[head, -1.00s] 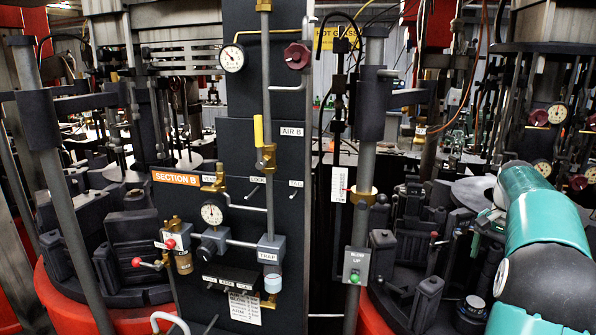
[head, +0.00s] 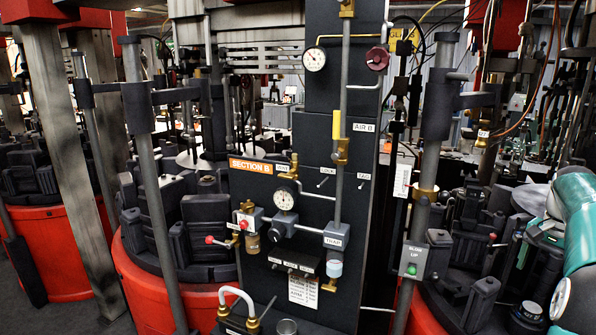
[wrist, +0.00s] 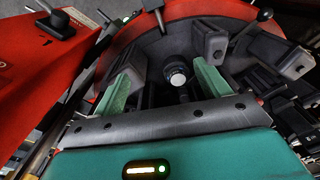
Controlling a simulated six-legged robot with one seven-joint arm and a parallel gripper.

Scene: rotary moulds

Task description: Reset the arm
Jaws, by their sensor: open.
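My gripper (wrist: 165,82) shows in the wrist view with its two green fingers spread apart and nothing between them. Beyond the fingers is a red rotary mould base (wrist: 160,45) with dark mould blocks around it. A round, pale-topped cylinder (wrist: 177,77) shows in the gap between the fingers, beyond them; I cannot tell how far away it is. In the head view, my teal arm is at the right edge, and the gripper is not visible there.
A dark panel (head: 325,120) marked Section B, with gauges, valves and pipes, stands mid-view. A post carries a green-button box (head: 413,261). Red mould bases stand left (head: 165,290) and right (head: 425,315). A red housing (wrist: 40,65) is close at left in the wrist view.

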